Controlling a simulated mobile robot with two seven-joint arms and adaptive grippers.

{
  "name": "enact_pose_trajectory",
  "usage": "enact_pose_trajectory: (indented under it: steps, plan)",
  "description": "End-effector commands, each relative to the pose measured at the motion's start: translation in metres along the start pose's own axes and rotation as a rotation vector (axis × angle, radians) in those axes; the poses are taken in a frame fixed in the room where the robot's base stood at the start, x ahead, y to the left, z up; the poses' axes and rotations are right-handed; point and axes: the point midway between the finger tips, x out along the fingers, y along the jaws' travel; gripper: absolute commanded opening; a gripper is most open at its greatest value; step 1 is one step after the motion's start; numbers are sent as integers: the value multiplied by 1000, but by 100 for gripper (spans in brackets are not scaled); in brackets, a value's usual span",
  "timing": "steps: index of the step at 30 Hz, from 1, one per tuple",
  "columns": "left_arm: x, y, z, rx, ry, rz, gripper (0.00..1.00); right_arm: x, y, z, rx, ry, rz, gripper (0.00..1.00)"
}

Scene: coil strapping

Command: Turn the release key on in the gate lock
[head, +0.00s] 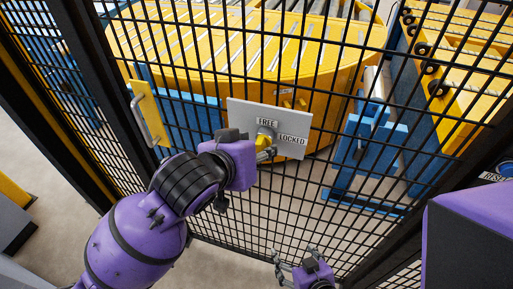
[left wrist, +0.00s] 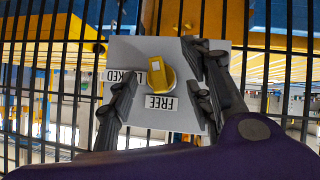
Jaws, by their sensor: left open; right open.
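The gate lock is a grey plate (head: 237,113) on the black mesh gate, with FREE and LOCKED labels. It also shows upside down in the left wrist view (left wrist: 127,50). My right gripper (head: 293,261) is open and empty, low in front of the mesh.
The mesh gate (head: 230,203) stands close in front of me. A yellow handle plate (head: 150,112) is left of the lock. Behind the mesh are a round yellow turntable (head: 340,55), blue supports (head: 352,160) and a yellow roller conveyor (head: 470,60).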

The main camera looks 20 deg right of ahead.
Motion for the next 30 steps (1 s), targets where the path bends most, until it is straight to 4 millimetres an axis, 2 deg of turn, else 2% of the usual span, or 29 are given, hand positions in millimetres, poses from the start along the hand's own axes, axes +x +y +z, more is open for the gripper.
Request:
enact_pose_trajectory:
  steps: [30]
  plan:
    - [-47,0,32,0,-1,0,46,0,1,1,-4,-1,0,78]
